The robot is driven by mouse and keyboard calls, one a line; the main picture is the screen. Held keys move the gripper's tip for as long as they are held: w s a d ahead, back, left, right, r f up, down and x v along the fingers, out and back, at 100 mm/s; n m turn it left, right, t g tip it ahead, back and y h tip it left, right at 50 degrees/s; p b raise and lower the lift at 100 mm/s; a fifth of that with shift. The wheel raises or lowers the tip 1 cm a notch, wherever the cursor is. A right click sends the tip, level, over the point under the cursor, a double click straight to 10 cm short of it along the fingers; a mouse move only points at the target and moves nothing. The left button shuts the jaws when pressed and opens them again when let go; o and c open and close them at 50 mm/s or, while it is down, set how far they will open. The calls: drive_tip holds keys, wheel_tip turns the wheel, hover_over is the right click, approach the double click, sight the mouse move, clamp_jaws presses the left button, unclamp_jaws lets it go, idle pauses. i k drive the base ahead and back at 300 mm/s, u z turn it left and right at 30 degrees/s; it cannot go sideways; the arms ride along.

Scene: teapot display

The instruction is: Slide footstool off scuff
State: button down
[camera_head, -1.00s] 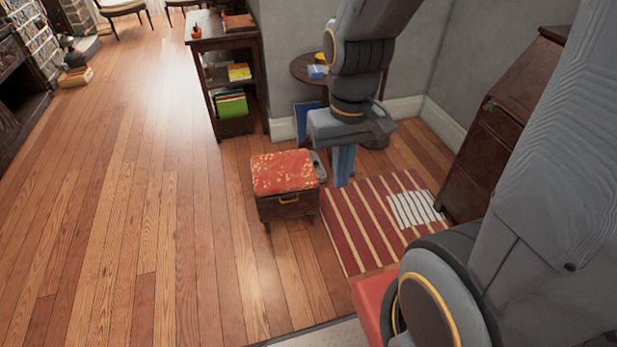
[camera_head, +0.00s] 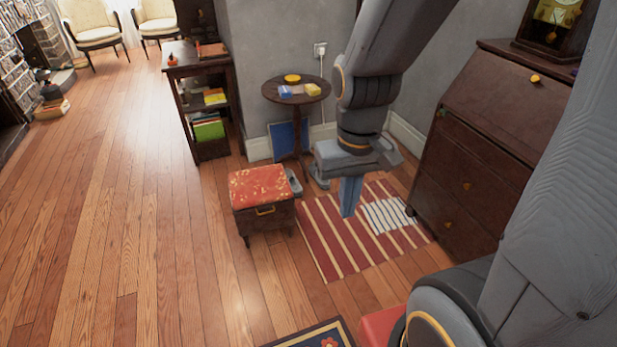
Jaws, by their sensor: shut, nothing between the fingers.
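The footstool (camera_head: 258,212) has a red patterned cushion and a dark wooden body with a brass handle on its front. It stands upright on the floorboards, just left of the striped rug. A small grey thing (camera_head: 294,182), perhaps a slipper, shows at its right rear side, partly hidden by the stool. I cannot tell whether they touch. No floor mark shows, and the floor under the stool is hidden. My gripper (camera_head: 348,212) points down over the rug, right of the stool and apart from it. Its blue fingers are together and empty.
The red striped rug (camera_head: 335,258) lies right of the stool, with a striped paper or cloth (camera_head: 393,216) on it. A round side table (camera_head: 296,92) and a shelf (camera_head: 197,70) stand behind. A dark bureau (camera_head: 470,150) stands at right. The floor at left is open.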

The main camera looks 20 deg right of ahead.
sight(248, 224)
drive_tip(key=z, duration=0.4)
drive_tip(key=i, duration=1.65)
drive_tip(key=u, duration=0.6)
